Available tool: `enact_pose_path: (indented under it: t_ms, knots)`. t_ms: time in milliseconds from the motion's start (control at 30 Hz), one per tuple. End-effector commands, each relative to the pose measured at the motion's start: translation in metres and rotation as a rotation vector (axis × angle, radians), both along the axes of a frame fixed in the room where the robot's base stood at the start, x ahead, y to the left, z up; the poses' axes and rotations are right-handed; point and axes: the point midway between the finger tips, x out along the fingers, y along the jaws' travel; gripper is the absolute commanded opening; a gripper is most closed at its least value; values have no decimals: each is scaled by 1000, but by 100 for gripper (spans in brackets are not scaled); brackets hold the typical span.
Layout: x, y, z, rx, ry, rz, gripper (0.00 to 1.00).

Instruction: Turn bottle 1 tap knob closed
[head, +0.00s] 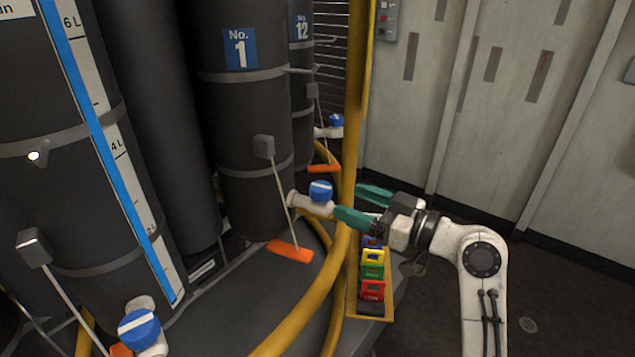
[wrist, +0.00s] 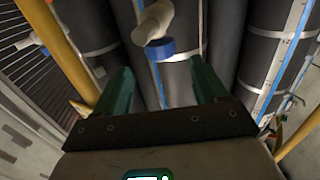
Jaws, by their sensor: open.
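Bottle 1 (head: 243,110) is a tall dark cylinder with a blue "No. 1" label. Its white tap (head: 312,206) sticks out low on its right side and carries a blue knob (head: 320,189) with a pale stripe. My gripper (head: 346,200) is open with teal fingers, just right of the knob and apart from it. In the wrist view the blue knob (wrist: 160,49) and white tap (wrist: 154,21) lie ahead, roughly centred between the open fingers (wrist: 160,64). Nothing is between the fingers. The knob's stripe is hidden in the wrist view.
A yellow post (head: 353,90) and curved yellow hose (head: 298,322) run close to my gripper. A tray (head: 376,310) of coloured blocks sits below it. Another bottle, No. 12 (head: 300,60), stands behind, with its own blue knob (head: 336,120). A nearer blue knob (head: 139,328) is at lower left.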

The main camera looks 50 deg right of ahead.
Motion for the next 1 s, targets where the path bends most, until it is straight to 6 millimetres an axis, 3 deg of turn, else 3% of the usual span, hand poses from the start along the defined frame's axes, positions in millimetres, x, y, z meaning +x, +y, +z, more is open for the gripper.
enact_pose_path:
  t_ms: [533, 700, 1000]
  knots:
    - [87, 9, 1, 0, 3, 2, 72]
    - [99, 11, 0, 0, 2, 1, 72]
    - [101, 11, 0, -1, 2, 0, 72]
